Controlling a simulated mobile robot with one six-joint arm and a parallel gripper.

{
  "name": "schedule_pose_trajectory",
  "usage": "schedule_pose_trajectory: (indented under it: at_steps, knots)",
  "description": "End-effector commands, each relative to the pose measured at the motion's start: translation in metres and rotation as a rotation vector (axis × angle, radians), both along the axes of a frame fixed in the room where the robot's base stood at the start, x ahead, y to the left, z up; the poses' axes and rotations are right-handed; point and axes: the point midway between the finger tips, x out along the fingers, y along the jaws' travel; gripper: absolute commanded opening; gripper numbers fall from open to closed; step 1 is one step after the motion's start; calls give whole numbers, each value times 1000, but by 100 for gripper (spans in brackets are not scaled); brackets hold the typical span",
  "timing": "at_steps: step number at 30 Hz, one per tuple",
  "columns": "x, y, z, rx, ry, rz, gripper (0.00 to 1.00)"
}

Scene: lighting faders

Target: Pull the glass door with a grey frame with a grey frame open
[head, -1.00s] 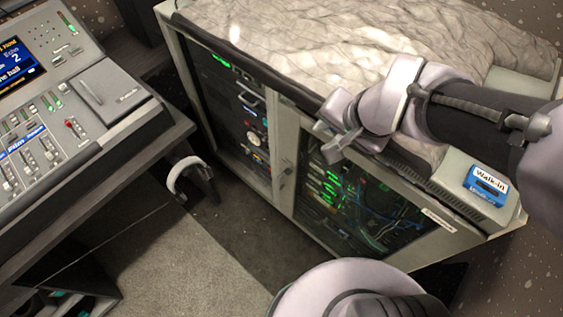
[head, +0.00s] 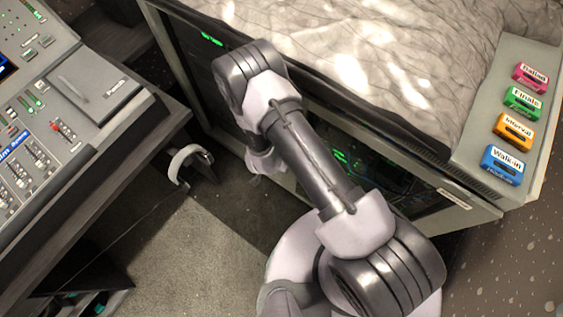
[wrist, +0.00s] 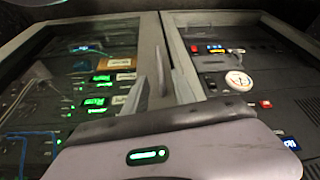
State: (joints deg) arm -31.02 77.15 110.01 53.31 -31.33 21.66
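The grey cabinet has two glass doors with grey frames, side by side. In the wrist view, narrow grey finger-like parts of my gripper (wrist: 160,80) stand before the middle frame (wrist: 150,35). Whether they touch a handle, or are apart, I cannot tell.
A mixing desk (head: 70,110) stands at the left, with a white headphone-like band (head: 188,160) hanging by its edge. A crumpled grey cover (head: 390,60) lies on the cabinet. Several coloured labelled blocks (head: 503,165) sit at its right end. Carpet (head: 190,240) is clear in front.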

Motion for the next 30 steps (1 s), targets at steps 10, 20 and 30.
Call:
schedule_pose_trajectory:
  at_steps: [10, 20, 30]
  knots:
    - [23, -12, -66, 0, 1, 0, 32]
    - [27, -13, -71, 1, 1, 1, 32]
    - [27, -13, -71, 1, 1, 1, 0]
